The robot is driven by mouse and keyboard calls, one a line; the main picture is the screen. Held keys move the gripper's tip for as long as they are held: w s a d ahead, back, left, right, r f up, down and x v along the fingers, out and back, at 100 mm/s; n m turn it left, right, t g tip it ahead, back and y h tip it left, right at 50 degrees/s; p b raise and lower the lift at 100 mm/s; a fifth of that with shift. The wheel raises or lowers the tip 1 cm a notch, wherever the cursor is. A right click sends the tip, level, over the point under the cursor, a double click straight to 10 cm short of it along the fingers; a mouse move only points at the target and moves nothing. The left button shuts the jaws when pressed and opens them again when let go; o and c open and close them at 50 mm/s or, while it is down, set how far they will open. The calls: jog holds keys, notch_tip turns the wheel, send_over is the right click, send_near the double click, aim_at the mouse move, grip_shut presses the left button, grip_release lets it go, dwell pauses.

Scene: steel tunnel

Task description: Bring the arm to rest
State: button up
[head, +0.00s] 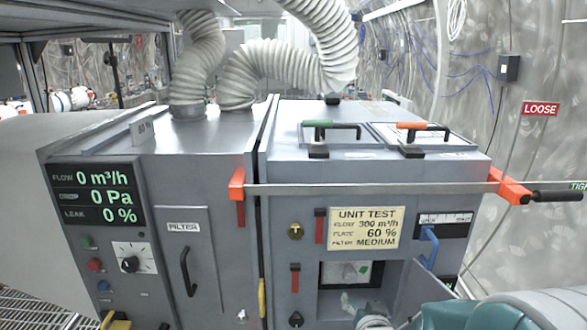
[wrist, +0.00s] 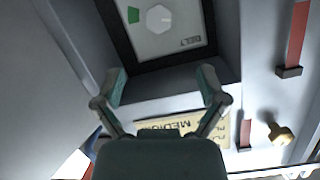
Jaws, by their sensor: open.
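My gripper (head: 362,308) is low in the head view, in front of the grey test unit (head: 430,172), and my teal arm comes in from the lower right corner. In the wrist view my gripper (wrist: 166,86) has its two fingers spread wide with nothing between them. Beyond the fingertips is a dark-framed recess with a pale panel (wrist: 182,38), which carries a white hexagonal knob (wrist: 159,18), a green patch and the word BELT. The fingertips look close to the recess edge; contact cannot be told.
A yellow UNIT TEST label (head: 366,228), a brass knob (head: 296,231) and red handles are on the unit front. A long bar (head: 370,188) with orange ends crosses above them. A blue handle (head: 430,247) stands right of the recess. White hoses (head: 265,70) rise above.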

jog(key=s+r+n+g, duration=0.1)
jog(key=s+r+g, duration=0.3)
jog(key=s, duration=0.8)
jog(key=s+r+n+g, duration=0.2)
jog(key=s+r+g, duration=0.3)
jog(key=s, duration=0.6)
jog(key=shift+s+r, duration=0.35)
jog(key=shift+s, duration=0.05)
jog(key=shift+c, duration=0.3)
